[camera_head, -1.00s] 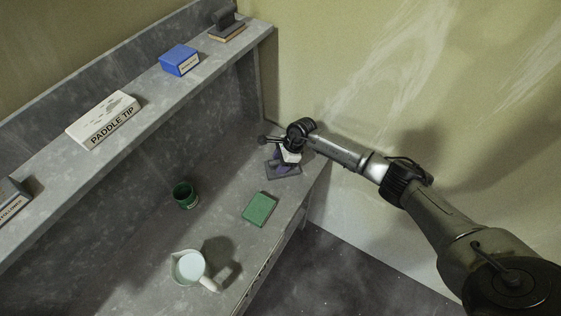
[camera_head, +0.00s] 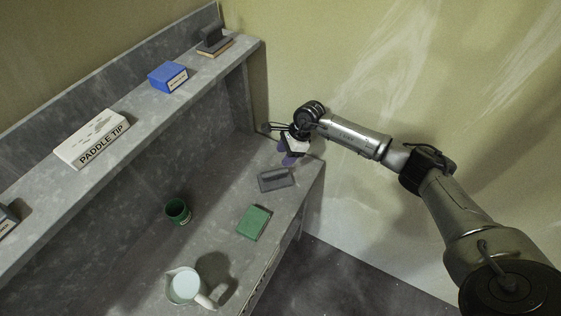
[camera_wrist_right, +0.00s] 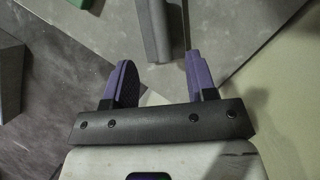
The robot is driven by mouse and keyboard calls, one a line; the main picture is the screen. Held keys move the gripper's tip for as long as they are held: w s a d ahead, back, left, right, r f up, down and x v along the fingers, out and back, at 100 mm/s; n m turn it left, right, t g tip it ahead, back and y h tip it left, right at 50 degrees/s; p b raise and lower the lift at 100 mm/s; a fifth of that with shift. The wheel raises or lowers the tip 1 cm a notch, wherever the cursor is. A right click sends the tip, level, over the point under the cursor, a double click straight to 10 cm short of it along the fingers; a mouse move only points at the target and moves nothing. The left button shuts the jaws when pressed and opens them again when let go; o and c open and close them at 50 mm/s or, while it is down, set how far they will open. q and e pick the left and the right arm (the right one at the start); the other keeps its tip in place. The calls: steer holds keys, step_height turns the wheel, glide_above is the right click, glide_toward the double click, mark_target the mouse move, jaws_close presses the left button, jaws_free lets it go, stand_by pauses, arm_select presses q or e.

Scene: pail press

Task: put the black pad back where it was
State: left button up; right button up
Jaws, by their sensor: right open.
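The black pad (camera_head: 276,180), a dark grey plate with a raised ridge on top, lies flat on the lower bench top near its right end. My right gripper (camera_head: 284,157) is above and behind it in the head view, apart from it. In the right wrist view the two purple fingers (camera_wrist_right: 160,75) are spread with nothing between their tips. The pad's ridge (camera_wrist_right: 152,28) shows beyond them. My left gripper is out of view.
A green pad (camera_head: 253,222), a dark green can (camera_head: 178,212) and a white jug (camera_head: 185,286) stand on the bench. The upper shelf holds a white PADDLE TIP box (camera_head: 92,138), a blue box (camera_head: 168,77) and a dark handled block on a tan base (camera_head: 214,42).

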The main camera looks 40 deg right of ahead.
steer(key=shift+s+d+r, duration=0.15)
steer(key=shift+d+r, duration=0.05)
steer(key=shift+r, duration=0.4)
steer(key=s+a+r+m+t+y, duration=0.2)
steer(key=a+r+m+t+y, duration=0.15)
steer(key=a+m+t, duration=0.6)
steer(key=s+a+r+m+t+y, duration=0.1)
steer(key=a+r+m+t+y, duration=0.25)
steer(key=a+m, duration=0.6)
steer(key=s+d+f+m+h, duration=0.2)
steer(key=s+f+m+h, duration=0.3)
steer(key=m, duration=0.5)
steer(key=s+d+f+m+h, duration=0.2)
steer(key=s+m+h, duration=0.2)
steer(key=m+h, duration=0.45)
steer(key=s+a+f+m+g, duration=0.1)
steer(key=s+f+m+g, duration=0.1)
steer(key=s, duration=0.5)
steer(key=s+f+m+g+y, duration=0.1)
steer(key=s+f+m+g, duration=0.2)
steer(key=s, duration=0.4)
steer(key=s+a+f+m+g+y, duration=0.1)
steer(key=s+f+m+g, duration=0.1)
steer(key=s+m+g, duration=0.2)
steer(key=s+g, duration=0.2)
steer(key=s, duration=0.1)
steer(key=shift+s+a+f+g, duration=0.2)
steer(key=shift+a+f+g, duration=0.05)
steer(key=shift+a+g, duration=0.05)
